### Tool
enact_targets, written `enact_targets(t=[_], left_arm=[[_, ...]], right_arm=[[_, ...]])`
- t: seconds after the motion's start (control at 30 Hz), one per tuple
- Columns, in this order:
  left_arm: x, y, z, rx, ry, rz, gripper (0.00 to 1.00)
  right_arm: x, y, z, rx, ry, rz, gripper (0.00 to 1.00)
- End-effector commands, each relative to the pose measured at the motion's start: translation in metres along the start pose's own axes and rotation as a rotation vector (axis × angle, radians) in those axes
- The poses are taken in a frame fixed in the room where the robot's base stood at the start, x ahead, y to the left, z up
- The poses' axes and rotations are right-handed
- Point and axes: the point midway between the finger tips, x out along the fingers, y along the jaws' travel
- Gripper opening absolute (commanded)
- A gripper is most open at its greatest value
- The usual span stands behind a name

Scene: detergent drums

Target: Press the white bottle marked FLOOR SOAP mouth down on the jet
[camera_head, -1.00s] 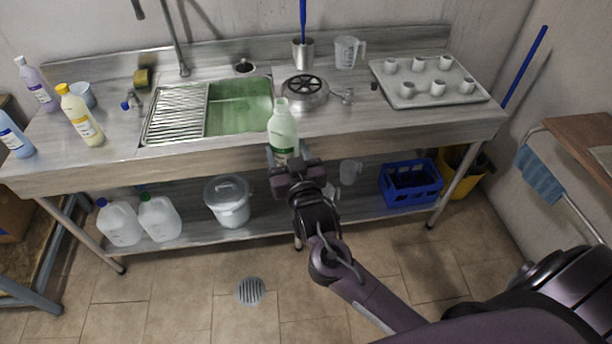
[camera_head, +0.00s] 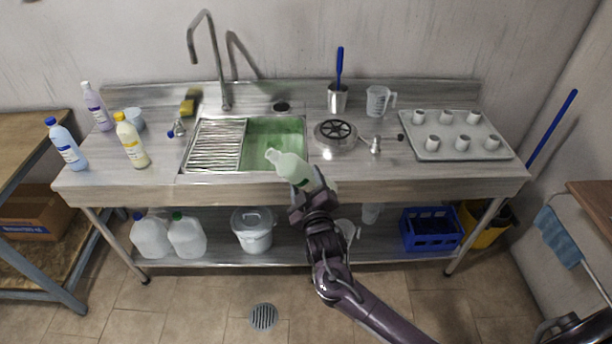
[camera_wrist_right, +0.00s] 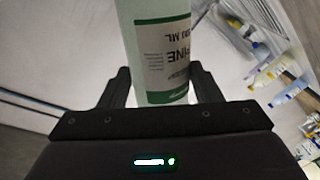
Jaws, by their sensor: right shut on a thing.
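A pale green-white bottle (camera_head: 290,167) is held in my right gripper (camera_head: 309,190) at the front edge of the sink. It is tilted far over, its mouth to the left and slightly up. In the right wrist view the bottle (camera_wrist_right: 160,35) stands between the two fingers (camera_wrist_right: 163,88). Its white and green label is cut off and partly upside down; I cannot read FLOOR SOAP on it. The jet (camera_head: 335,131), a round metal rinser with a black spoked top, is on the counter right of the sink, behind and right of the bottle. My left gripper is out of view.
The green sink basin (camera_head: 258,150) lies behind the bottle, with a tall faucet (camera_head: 219,70). A valve (camera_head: 375,145) sits right of the jet, near a tray (camera_head: 460,150) of cups. Purple, yellow (camera_head: 131,142) and blue bottles stand at the left.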

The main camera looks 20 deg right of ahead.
Motion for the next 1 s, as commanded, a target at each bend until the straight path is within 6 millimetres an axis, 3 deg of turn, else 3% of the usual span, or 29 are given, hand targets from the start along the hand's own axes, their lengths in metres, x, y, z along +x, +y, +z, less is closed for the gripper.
enact_targets(t=[0.37, 0.47, 0.63, 0.8, 1.0], left_arm=[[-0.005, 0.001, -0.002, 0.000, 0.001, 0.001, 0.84], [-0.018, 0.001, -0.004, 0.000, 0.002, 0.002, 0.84], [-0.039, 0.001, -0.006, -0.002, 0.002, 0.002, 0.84], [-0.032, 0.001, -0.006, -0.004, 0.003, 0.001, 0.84], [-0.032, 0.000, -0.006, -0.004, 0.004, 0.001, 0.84]], right_arm=[[0.002, 0.000, 0.000, -0.087, 0.001, 0.000, 0.35], [0.006, 0.004, -0.003, -0.204, 0.001, 0.000, 0.35], [0.015, 0.006, -0.002, -0.556, 0.002, 0.002, 0.35], [0.021, 0.003, 0.003, -0.802, 0.001, 0.001, 0.35], [0.022, 0.003, 0.003, -0.859, 0.001, 0.001, 0.35]])
